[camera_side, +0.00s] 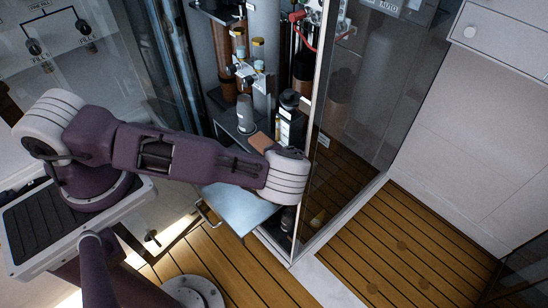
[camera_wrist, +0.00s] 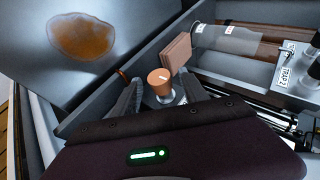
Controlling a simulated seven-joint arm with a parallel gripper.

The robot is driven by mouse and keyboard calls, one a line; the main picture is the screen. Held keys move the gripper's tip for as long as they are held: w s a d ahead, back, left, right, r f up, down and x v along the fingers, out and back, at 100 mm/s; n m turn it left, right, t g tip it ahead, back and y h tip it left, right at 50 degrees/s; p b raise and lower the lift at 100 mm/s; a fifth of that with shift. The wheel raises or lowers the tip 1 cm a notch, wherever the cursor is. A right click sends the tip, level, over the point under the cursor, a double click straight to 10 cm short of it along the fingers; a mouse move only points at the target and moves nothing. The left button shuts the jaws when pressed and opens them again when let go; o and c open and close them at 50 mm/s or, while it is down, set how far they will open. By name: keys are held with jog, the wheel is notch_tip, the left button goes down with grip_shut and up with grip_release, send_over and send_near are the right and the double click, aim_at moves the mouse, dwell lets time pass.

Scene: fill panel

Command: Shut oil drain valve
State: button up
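In the wrist view, an orange-brown round knob or cap (camera_wrist: 160,80) with a small white mark on top stands on a pale metal base. I cannot tell for sure whether it is the oil drain valve. My gripper (camera_wrist: 161,97) has its two dark fingers spread apart, one on each side of the knob. I see no contact between fingers and knob. A small orange-red piece (camera_wrist: 122,73) shows beside the left finger, at the panel edge. In the side view, my wrist hides the fingers and the knob.
A brown block (camera_wrist: 177,53) stands just behind the knob; it also shows in the side view (camera_side: 261,142). A clear cylinder (camera_wrist: 226,38) and a part labelled TRAP 2 (camera_wrist: 290,66) are to the right. A grey panel (camera_wrist: 150,28) with a brown oily patch is at left. Dark-capped bottles (camera_side: 288,122) stand close by.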

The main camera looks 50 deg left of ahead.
jog(key=v, duration=0.7)
jog(key=shift+d, duration=0.1)
jog(key=s+d+r+n+g+h, duration=0.1)
jog(key=s+d+r+h, duration=0.2)
jog(key=r, duration=0.8)
jog(key=s+d+r+n+g+h, duration=0.15)
jog(key=s+r, duration=0.25)
jog(key=r, duration=0.7)
jog(key=s+d+r+n+g+h, duration=0.1)
jog(key=s+r+h, duration=0.3)
jog(key=r, duration=0.6)
jog(key=s+a+r+m+t, duration=0.1)
jog(key=s+a+r+t, duration=0.2)
jog(key=s+r, duration=0.9)
jog(key=s+t, duration=0.1)
jog(key=s, duration=0.2)
jog(key=shift+a, duration=0.4)
